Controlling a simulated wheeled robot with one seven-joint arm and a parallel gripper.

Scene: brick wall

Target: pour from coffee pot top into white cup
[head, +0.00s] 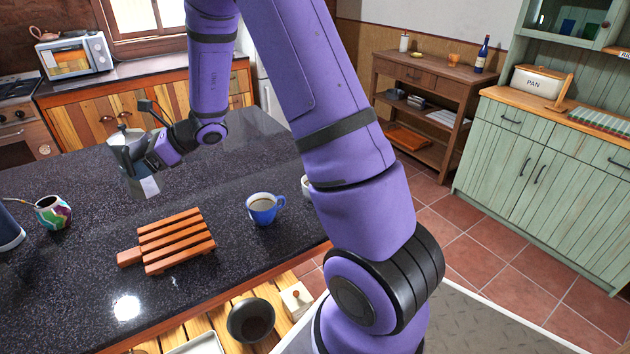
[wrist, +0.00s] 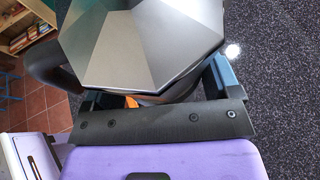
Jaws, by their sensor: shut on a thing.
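A silver faceted coffee pot (head: 136,165) with a dark handle is held at the left over the dark countertop. My gripper (head: 146,163) is shut on it. In the wrist view the coffee pot's faceted metal top (wrist: 150,42) fills the upper middle, between my gripper's fingers (wrist: 150,98). A white cup (head: 306,186) is mostly hidden behind my arm, right of a blue cup; only its left edge shows. My gripper and the pot are well to the left of it.
A blue cup (head: 262,208) with dark liquid stands left of the white cup. A slatted wooden trivet (head: 177,238) lies in front of the pot. A colourful gourd cup (head: 53,211) is at the far left. The dark countertop (head: 215,180) is clear between pot and blue cup.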

